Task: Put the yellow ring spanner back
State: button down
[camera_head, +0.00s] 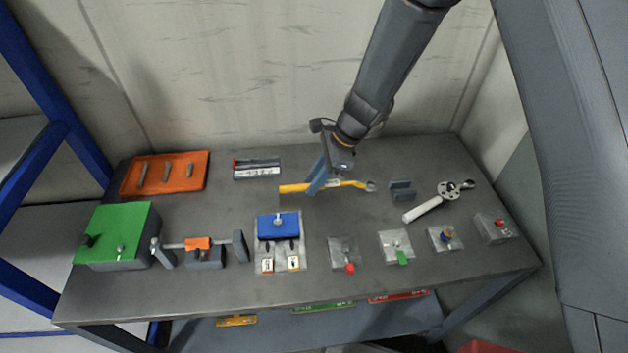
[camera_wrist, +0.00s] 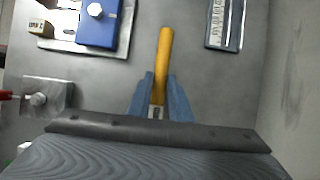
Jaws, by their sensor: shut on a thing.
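The yellow ring spanner (camera_head: 296,188) lies lengthwise across my gripper in the head view, with its ring end to the right. My gripper (camera_head: 316,188) has blue fingers and is shut on the spanner's middle. In the wrist view the yellow handle (camera_wrist: 164,62) reaches out from between the blue fingers (camera_wrist: 159,106). The spanner is at or just above the table top; I cannot tell whether it touches. The part under my wrist is hidden in the wrist view.
An orange tray (camera_head: 201,172) with grey pieces is at the back left. A grey holder (camera_head: 401,190) and a white-handled ratchet (camera_head: 424,208) are to the right. A blue block (camera_head: 278,228) is in front, and a dark scale block (camera_head: 256,170) is behind. Several small fixtures line the front.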

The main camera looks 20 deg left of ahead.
aim_at(334, 184)
jog(key=c, duration=1.6)
grip_release()
jog(key=shift+f, duration=0.1)
jog(key=b+v, duration=0.3)
jog(key=v, duration=0.9)
jog(key=s+d+r+n+t+h, duration=0.1)
jog(key=s+d+n, duration=0.2)
jog(key=d, duration=0.8)
jog(key=s+d+r+n+t+h, duration=0.1)
jog(key=s+d+n, duration=0.3)
jog(key=d, duration=0.7)
jog(key=s+d+r+n+t+h, duration=0.1)
jog(key=s+d+n, duration=0.3)
jog(key=d, duration=0.7)
jog(key=shift+s+d+n+t+h, duration=0.2)
jog(key=shift+n+t+h, duration=0.1)
jog(key=shift+n+h, duration=0.6)
jog(key=shift+a, duration=0.1)
